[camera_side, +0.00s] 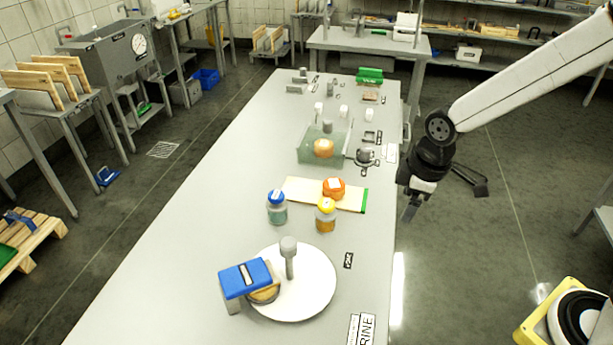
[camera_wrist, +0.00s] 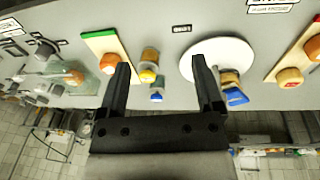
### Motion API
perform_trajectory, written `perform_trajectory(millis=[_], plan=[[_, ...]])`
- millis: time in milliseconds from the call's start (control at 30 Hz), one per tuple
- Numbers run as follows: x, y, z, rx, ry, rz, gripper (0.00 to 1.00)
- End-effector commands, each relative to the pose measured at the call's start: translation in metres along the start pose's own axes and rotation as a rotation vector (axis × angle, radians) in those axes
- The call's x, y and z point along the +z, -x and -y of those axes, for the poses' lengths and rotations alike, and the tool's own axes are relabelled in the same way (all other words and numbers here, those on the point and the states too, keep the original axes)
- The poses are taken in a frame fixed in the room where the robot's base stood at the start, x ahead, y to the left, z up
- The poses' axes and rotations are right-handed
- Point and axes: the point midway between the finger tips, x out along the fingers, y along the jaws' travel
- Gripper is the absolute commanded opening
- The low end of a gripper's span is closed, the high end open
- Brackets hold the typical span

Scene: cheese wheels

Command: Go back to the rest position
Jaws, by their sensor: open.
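My gripper (camera_side: 410,206) hangs beside the right edge of the long grey table (camera_side: 185,250), over the floor in the side view. In the wrist view my gripper (camera_wrist: 160,75) shows two dark fingers wide apart with nothing between them. An orange cheese wheel (camera_side: 334,188) sits on a board (camera_side: 300,192) with a green end. Another orange wheel (camera_side: 323,147) sits in a clear greenish tank (camera_side: 341,157). A yellowish wheel (camera_side: 263,294) is on the white round plate (camera_side: 310,291), partly hidden under a blue-topped grey tool (camera_side: 245,278).
A blue-lidded jar (camera_side: 277,208) and a yellow-lidded jar (camera_side: 326,215) stand near the board. A grey-handled post (camera_side: 289,257) rises from the plate. Small grey items and a green block (camera_side: 369,75) lie at the far end. The floor right of the table is mostly clear.

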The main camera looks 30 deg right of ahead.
Motion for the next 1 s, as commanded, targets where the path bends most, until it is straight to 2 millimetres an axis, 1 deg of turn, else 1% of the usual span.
perform_trajectory(millis=[33, 100, 300, 400, 500, 600, 767, 867, 1000], plan=[[0.011, 0.001, -0.001, 0.008, -0.090, -0.005, 0.84], [0.025, 0.000, -0.002, 0.016, -0.217, -0.011, 0.84], [0.058, 0.000, 0.000, 0.037, -0.538, -0.033, 0.84], [0.070, -0.001, 0.001, 0.044, -0.650, -0.042, 0.84], [0.076, -0.001, 0.003, 0.047, -0.719, -0.047, 0.84], [0.079, -0.001, 0.003, 0.048, -0.751, -0.050, 0.84], [0.079, -0.001, 0.003, 0.048, -0.756, -0.050, 0.84], [0.074, -0.001, 0.002, 0.045, -0.746, -0.048, 0.84], [0.056, -0.001, 0.000, 0.033, -0.715, -0.037, 0.84]])
